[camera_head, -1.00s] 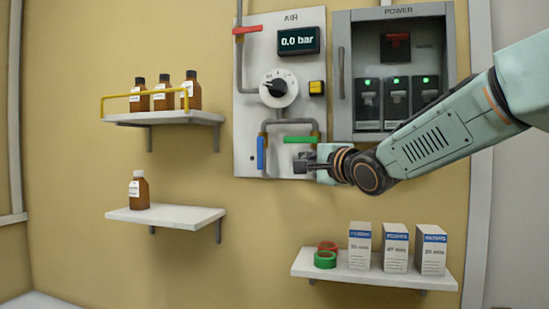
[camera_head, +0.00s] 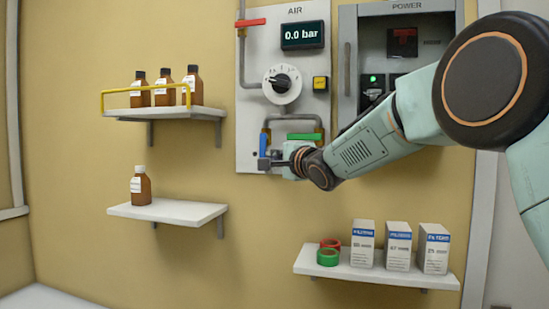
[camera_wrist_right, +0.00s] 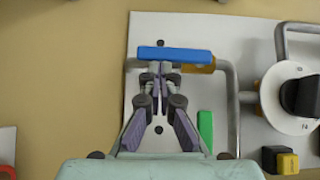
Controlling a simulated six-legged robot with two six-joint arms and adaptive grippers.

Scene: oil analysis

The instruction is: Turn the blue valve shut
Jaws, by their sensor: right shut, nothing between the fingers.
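The blue valve handle (camera_head: 264,144) hangs vertically on the left pipe branch, low on the grey AIR panel (camera_head: 250,120). In the right wrist view the handle (camera_wrist_right: 185,54) lies across the picture, just beyond my fingertips. My right gripper (camera_head: 265,163) is at the handle's lower end, shut with nothing between its fingers. In the right wrist view the gripper (camera_wrist_right: 158,68) has its tips together near the handle's left end; whether they touch it I cannot tell. My left gripper is not in view.
A green handle (camera_head: 304,137) lies level just right of the blue one. A red handle (camera_head: 250,22), a dial (camera_head: 282,84), a yellow button (camera_head: 320,83) and a 0.0 bar display (camera_head: 302,35) are above. Shelves with bottles (camera_head: 141,186) and boxes (camera_head: 398,244) flank the panel.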

